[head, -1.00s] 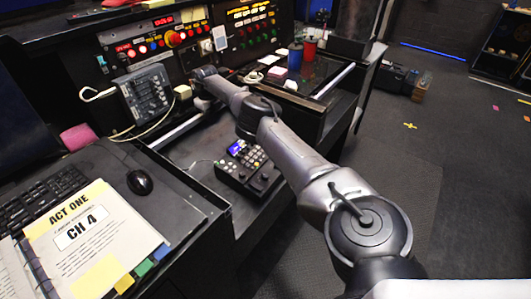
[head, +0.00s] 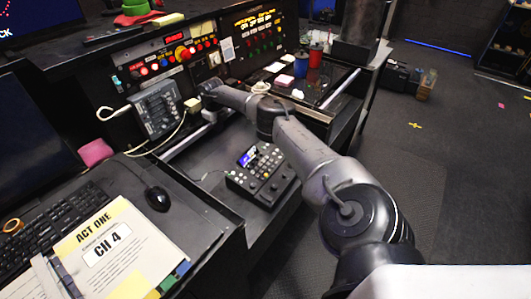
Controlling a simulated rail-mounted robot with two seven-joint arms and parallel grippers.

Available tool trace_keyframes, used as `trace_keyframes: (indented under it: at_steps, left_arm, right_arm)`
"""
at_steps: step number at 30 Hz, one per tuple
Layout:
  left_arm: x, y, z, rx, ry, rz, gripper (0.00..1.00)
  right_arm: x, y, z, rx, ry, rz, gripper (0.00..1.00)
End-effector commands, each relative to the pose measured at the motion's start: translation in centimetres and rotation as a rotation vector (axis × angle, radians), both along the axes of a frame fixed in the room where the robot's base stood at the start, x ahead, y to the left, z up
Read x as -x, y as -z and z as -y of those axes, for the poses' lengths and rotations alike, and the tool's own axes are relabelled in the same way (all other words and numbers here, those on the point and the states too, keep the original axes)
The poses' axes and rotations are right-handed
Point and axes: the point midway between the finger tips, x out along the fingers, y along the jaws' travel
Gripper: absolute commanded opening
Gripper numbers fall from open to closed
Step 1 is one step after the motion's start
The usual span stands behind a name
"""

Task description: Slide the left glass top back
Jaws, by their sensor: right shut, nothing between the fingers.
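My right arm reaches across the desk to the back panel. Its gripper (head: 207,94) is shut and empty, small and partly hidden by its own wrist, close to a pale yellow block (head: 192,104). A silver rail (head: 188,141) runs front to back at the left of the desk bay, under the gripper. The left glass top cannot be clearly made out; the dark surface beyond the console is largely behind my arm. A control console (head: 262,172) with keys and a small screen sits in front of this area. My left gripper is not in view.
A grey box with a cable (head: 156,110) leans by the back panel, left of the gripper. Blue (head: 301,64) and red (head: 315,56) cylinders stand on the right-hand surface. A mouse (head: 157,198), keyboard (head: 55,215) and script binder (head: 105,255) fill the left desk.

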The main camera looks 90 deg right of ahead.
Motion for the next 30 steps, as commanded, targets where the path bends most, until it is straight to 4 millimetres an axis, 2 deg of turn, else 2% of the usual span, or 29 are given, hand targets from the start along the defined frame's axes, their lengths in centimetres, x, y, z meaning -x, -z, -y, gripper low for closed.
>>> trace_keyframes:
  at_steps: [8,30]
  left_arm:
    - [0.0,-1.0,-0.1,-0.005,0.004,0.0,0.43]
    - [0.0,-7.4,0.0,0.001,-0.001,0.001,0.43]
  right_arm:
    - [0.1,-1.2,0.1,-0.001,0.003,0.001,0.0]
    - [0.1,-8.4,0.0,-0.002,0.001,0.002,0.0]
